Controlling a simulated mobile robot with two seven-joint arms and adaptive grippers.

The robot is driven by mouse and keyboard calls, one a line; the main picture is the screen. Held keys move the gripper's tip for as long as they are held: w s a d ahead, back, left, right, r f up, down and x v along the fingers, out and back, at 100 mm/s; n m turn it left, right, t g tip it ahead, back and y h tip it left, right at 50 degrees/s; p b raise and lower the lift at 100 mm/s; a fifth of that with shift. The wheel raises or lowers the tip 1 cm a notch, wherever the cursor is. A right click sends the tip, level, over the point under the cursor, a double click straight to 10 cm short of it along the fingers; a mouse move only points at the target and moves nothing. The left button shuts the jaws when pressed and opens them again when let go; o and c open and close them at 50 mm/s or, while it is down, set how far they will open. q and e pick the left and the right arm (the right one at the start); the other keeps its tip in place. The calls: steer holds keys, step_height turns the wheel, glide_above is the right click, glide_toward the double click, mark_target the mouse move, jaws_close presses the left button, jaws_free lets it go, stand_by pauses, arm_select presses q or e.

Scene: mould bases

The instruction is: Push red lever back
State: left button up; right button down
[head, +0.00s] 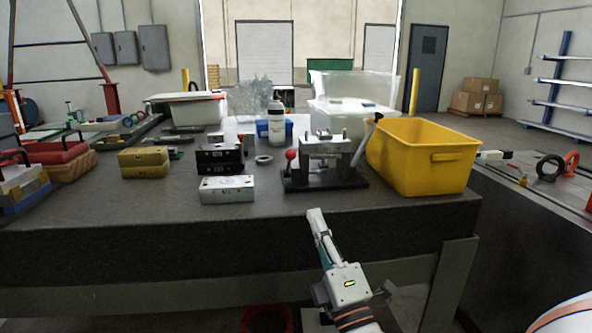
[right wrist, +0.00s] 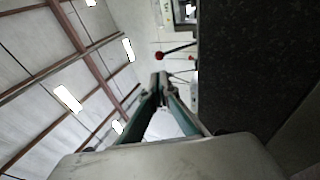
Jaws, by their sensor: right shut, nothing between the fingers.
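The red lever shows as a red ball knob (head: 291,155) at the left side of a grey clamp fixture (head: 328,150), which stands on a black base on the table. In the right wrist view the red knob (right wrist: 158,54) sits on a dark rod beyond the fingertips. My right gripper (head: 316,215) is in front of the table's near edge, below and slightly right of the knob in the picture. It is shut and empty, apart from the lever. Its closed fingertips also show in the right wrist view (right wrist: 160,82). My left gripper is not in view.
A yellow bin (head: 420,155) stands right of the fixture, with a grey-handled bar (head: 366,138) between them. White, black and yellow mould blocks (head: 227,190) lie to its left. A white bottle (head: 276,125) stands behind. The table's front edge (head: 200,235) is thick; the tabletop before the fixture is clear.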

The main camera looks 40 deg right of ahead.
step_height(320, 180, up, 2)
steer(key=w+p, duration=0.1)
steer(key=w, duration=0.1)
steer(key=p, duration=0.3)
glide_toward(293, 159)
steer(key=x, duration=0.6)
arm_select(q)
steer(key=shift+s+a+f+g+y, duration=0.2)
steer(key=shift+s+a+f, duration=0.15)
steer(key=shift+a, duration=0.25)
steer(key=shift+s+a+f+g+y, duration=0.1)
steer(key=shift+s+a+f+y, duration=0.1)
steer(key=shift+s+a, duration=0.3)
arm_select(e)
steer(key=shift+w+d+r, duration=0.15)
steer(key=shift+w+d, duration=0.1)
steer(key=shift+w, duration=0.15)
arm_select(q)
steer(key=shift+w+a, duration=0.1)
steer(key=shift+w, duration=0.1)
